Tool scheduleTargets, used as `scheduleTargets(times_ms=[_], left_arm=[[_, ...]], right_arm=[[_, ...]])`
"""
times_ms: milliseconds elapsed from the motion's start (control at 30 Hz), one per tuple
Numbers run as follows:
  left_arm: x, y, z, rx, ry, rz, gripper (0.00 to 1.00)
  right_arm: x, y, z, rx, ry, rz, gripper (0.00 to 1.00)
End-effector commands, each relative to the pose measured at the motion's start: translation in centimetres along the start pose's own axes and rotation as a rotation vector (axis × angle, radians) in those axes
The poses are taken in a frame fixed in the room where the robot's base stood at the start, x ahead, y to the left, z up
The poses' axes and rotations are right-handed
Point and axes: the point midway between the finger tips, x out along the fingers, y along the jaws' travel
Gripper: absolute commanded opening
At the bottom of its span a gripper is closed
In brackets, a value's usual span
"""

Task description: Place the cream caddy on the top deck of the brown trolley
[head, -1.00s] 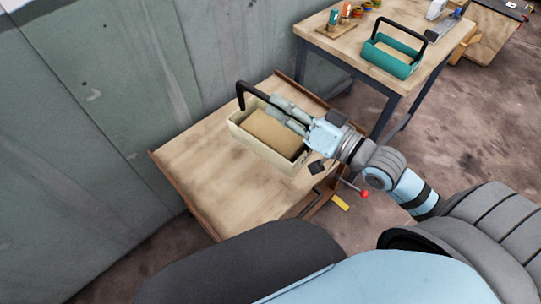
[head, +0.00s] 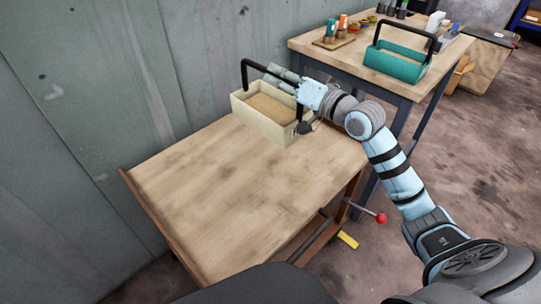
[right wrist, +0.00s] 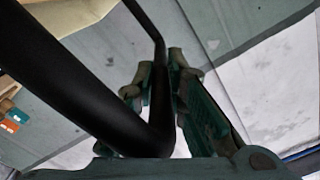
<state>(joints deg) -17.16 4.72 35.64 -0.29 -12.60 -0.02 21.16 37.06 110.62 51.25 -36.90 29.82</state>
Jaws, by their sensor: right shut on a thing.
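The cream caddy (head: 262,117), an open box with a tan inside and a black hoop handle (head: 244,76), shows upright over the far end of the brown trolley's wooden top deck (head: 220,190). Whether its base touches the deck I cannot tell. My right gripper (head: 283,80) is shut on the handle. In the right wrist view the black handle bar (right wrist: 80,85) runs between the two fingers (right wrist: 162,85). The caddy hides the deck's far corner. My left gripper is not in view.
A workbench (head: 345,62) behind holds a teal caddy (head: 395,65) and small items. A grey wall (head: 70,110) runs along the trolley's left. A red knob (head: 380,218) sticks out at the trolley's right side. The near and middle deck is bare.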

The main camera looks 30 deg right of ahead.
Motion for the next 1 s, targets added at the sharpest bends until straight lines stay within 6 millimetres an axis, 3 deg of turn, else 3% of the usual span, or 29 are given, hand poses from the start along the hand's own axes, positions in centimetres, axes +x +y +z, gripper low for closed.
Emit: scheduleTargets(times_ms=[200, 400, 467, 733, 967, 1000], left_arm=[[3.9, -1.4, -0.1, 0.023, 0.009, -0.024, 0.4], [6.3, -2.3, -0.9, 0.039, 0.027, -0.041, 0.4], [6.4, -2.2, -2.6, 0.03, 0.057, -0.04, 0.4], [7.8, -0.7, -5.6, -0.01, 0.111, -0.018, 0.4], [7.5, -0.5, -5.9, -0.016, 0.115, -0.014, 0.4], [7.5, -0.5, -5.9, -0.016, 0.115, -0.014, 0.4]], right_arm=[[0.0, 4.5, 6.5, 0.002, 0.001, 0.0, 0.0], [0.0, 7.3, 10.5, 0.001, 0.003, -0.001, 0.0], [0.0, 7.6, 10.9, 0.0, 0.003, -0.001, 0.0], [-0.1, 9.8, 14.0, 0.0, 0.004, -0.001, 0.0], [-0.1, 9.8, 14.0, -0.002, 0.003, -0.001, 0.0], [-0.1, 9.9, 14.1, -0.001, -0.002, 0.002, 0.18]])
